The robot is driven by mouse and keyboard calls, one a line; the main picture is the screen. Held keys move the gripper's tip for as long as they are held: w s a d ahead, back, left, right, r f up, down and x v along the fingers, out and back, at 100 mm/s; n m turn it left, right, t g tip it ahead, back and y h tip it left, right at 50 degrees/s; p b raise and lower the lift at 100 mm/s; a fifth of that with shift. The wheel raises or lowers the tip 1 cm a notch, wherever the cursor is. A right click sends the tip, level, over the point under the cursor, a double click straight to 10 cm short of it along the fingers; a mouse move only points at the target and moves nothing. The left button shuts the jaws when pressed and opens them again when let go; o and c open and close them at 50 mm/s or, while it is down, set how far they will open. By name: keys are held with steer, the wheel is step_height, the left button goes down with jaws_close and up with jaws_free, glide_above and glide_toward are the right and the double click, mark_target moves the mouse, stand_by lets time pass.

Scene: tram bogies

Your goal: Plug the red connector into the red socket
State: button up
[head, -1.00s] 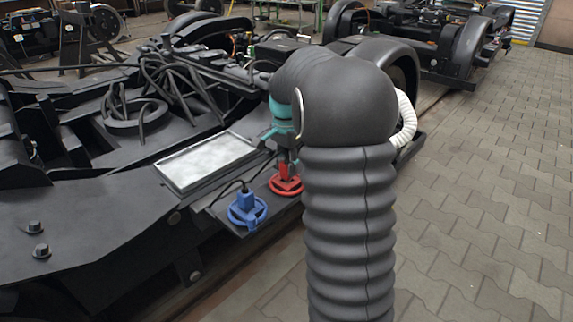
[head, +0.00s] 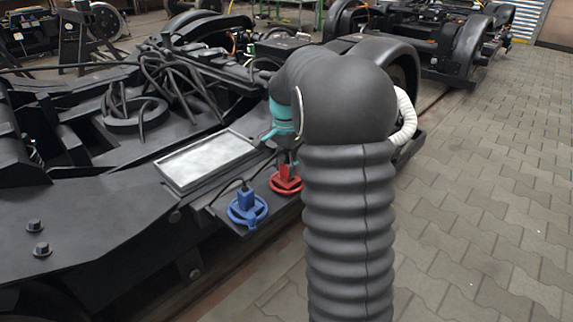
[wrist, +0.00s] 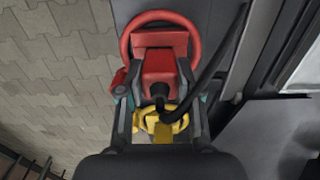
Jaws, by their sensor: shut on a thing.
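The red connector (wrist: 160,70) is between the fingers of my gripper (wrist: 157,88) in the wrist view, with a black cable running from it to the upper right. The red socket's round rim (wrist: 127,38) shows just beyond the connector. In the head view the red connector (head: 287,172) stands upright at the red socket (head: 287,188), low over or in it. Whether it is fully seated I cannot tell. My gripper is mostly hidden behind my arm there; a teal part (head: 279,130) shows above the connector.
A blue connector (head: 246,197) stands in a blue socket (head: 247,215) left of the red one. A yellow part (wrist: 161,123) shows between my fingers in the wrist view. A shallow grey tray (head: 205,160) lies on the bogie frame. Open paving (head: 490,220) lies to the right.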

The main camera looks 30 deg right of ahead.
steer(key=shift+f, duration=0.15)
steer(key=o, duration=1.1)
steer(key=shift+o, duration=0.2)
step_height(320, 180, up, 12)
